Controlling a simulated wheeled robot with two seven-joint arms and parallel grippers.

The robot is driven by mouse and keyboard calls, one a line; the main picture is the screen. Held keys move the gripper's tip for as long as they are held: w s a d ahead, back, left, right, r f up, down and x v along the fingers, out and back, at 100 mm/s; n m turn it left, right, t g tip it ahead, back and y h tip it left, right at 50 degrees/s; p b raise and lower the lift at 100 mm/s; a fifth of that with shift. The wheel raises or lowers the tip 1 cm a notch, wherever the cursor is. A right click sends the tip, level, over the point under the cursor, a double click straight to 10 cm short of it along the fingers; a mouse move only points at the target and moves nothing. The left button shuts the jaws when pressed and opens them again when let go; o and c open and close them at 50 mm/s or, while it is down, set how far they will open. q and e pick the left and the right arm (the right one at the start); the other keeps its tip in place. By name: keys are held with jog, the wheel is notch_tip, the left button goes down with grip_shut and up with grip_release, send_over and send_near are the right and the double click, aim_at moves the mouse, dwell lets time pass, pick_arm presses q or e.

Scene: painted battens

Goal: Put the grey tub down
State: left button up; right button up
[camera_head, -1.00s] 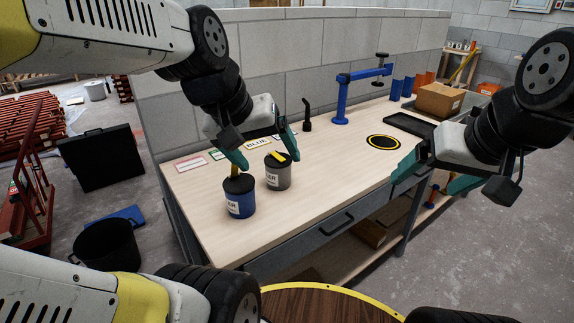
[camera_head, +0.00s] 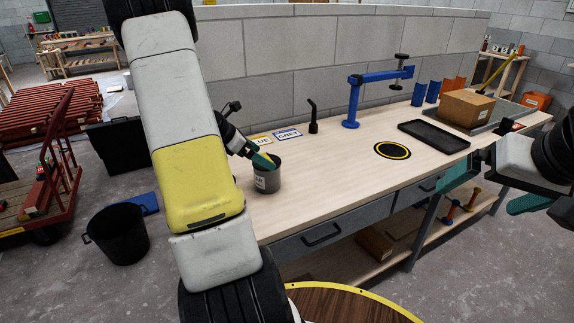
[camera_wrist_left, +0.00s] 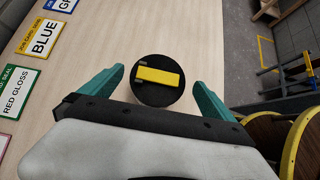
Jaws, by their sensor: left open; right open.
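The grey tub (camera_head: 267,180) stands upright on the pale bench, with a white label on its side. In the left wrist view its round black lid (camera_wrist_left: 158,97) carries a yellow handle. My left gripper (camera_wrist_left: 155,74) is open, its teal fingers on either side of the lid with gaps visible. In the head view a teal finger (camera_head: 262,160) of it shows over the tub's top; the rest is partly hidden by my left arm. My right gripper (camera_head: 478,198) is open and empty near the bench's front edge on the right.
Signs reading BLUE (camera_wrist_left: 43,39) and RED GLOSS (camera_wrist_left: 15,91) lie along the bench. A black-and-yellow ring mark (camera_head: 393,150), a black tray (camera_head: 434,136), a blue clamp arm (camera_head: 352,105) and a cardboard box (camera_head: 467,106) are farther right. Bench between tub and ring is clear.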

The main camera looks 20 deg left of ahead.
pick_arm(q)
jog(key=x, duration=0.6)
jog(key=shift+w+f, duration=0.1)
jog(key=shift+w, duration=0.05)
jog(key=shift+c, duration=0.4)
jog(key=c, duration=1.8)
